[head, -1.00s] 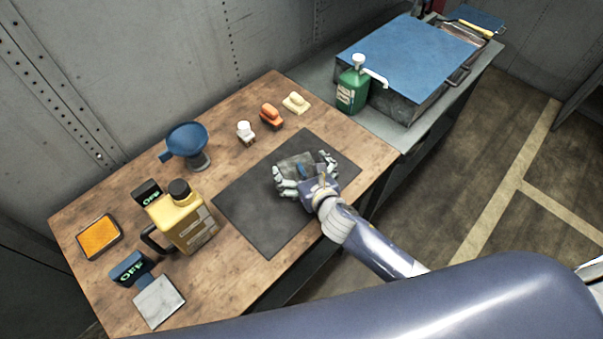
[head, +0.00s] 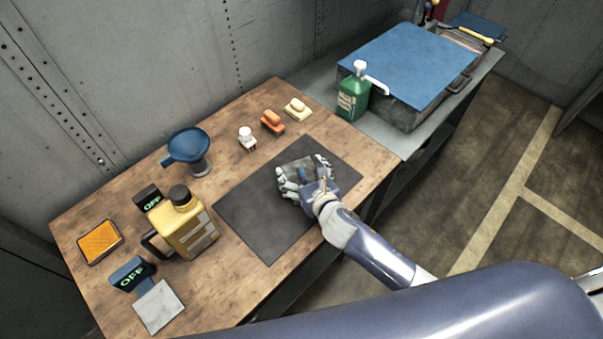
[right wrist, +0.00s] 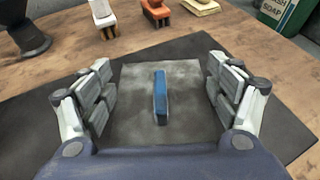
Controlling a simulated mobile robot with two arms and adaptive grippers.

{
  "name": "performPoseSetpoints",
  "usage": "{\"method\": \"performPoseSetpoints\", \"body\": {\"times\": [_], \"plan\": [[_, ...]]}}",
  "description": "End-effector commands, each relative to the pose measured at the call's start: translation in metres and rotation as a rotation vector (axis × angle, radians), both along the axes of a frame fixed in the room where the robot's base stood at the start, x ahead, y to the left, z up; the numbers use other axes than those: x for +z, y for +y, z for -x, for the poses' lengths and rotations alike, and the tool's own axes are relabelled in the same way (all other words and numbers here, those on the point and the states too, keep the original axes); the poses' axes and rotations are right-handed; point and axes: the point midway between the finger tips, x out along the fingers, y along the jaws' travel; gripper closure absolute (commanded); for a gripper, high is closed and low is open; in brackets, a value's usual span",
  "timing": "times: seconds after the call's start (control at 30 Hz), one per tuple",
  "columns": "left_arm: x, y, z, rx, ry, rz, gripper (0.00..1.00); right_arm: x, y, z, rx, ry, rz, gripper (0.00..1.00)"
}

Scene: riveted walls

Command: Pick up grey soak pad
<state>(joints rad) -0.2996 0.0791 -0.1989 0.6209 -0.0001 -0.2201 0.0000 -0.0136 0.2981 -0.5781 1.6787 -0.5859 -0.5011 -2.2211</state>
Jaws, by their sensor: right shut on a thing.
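The grey soak pad (head: 298,169) is a flat, mottled grey square on the dark mat (head: 260,215). In the right wrist view the pad (right wrist: 185,105) has a narrow blue piece standing at its middle. My right gripper (head: 303,172) reaches over the pad from the front right. The pad appears to be at mat level. My left gripper is out of view.
On the wooden table stand a yellow jug (head: 183,225), a blue funnel-like item (head: 188,147), an orange-filled tray (head: 100,241) and a pale grey square (head: 159,306). Small brushes (head: 272,122) line the back. A green soap bottle (head: 354,95) stands by a blue-topped box (head: 410,62).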

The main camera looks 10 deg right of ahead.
Motion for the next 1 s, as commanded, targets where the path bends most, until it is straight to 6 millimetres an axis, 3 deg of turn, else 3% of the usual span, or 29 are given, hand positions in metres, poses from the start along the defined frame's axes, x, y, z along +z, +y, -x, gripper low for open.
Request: {"method": "performPoseSetpoints", "body": {"times": [0.2, 0.7, 1.0], "plan": [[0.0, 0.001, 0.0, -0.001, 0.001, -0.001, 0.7, 0.032, 0.0, -0.001, 0.003, -0.008, 0.003, 0.38], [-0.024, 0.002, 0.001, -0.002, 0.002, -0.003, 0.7, 0.036, -0.102, -0.006, 0.001, -0.003, 0.007, 0.38], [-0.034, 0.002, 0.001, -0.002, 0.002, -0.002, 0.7, 0.041, -0.145, -0.009, 0.001, -0.003, 0.004, 0.38]]}}
